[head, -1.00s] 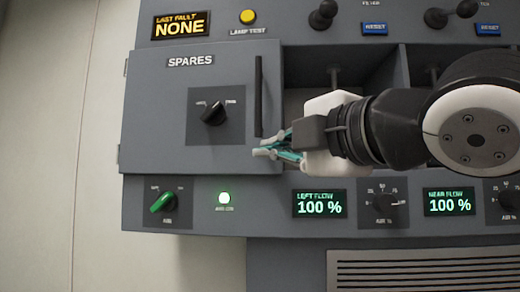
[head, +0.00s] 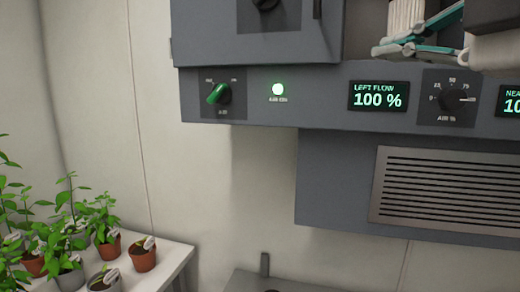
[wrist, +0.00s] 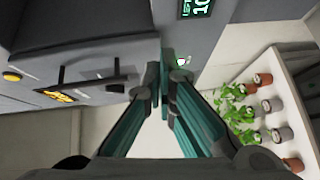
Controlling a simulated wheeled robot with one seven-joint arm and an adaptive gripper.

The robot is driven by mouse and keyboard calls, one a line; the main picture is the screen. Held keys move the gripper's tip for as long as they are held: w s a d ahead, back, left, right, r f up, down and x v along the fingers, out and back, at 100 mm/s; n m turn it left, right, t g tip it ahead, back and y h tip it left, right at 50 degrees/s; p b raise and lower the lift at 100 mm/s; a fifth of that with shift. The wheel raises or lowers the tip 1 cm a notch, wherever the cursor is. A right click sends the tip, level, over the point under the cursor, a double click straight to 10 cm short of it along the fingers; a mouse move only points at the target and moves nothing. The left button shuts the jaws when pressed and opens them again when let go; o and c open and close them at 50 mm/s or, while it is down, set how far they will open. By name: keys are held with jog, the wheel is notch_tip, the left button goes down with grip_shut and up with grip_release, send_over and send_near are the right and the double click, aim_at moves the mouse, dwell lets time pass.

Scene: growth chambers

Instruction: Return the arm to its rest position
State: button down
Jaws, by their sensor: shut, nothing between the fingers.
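My gripper (head: 400,44) is at the top right of the head view, in front of the grey control panel (head: 330,110). Its teal fingers point left and are shut, with nothing held. The rest of my arm is mostly cut off by the top right edge. In the wrist view, my gripper (wrist: 166,80) shows both teal fingers closing together at the tips, with the panel beyond them.
A vent grille (head: 450,190) is below. Potted plants (head: 103,225) stand on a white table (head: 172,262) at lower left.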

jog(key=s+f+m+g+h, duration=0.1)
jog(key=s+f+m+g, duration=0.2)
jog(key=f+m, duration=0.3)
jog(key=s+f+m+g+h, duration=0.2)
jog(key=f+m, duration=0.5)
jog(key=f, duration=0.9)
jog(key=s+f+m+g+h, duration=0.2)
jog(key=s+f+m+g, duration=0.2)
jog(key=f, duration=0.7)
jog(key=m+g, duration=0.2)
jog(key=m, duration=0.1)
jog(key=shift+d+g, duration=0.3)
jog(key=c, duration=2.4)
grip_release()
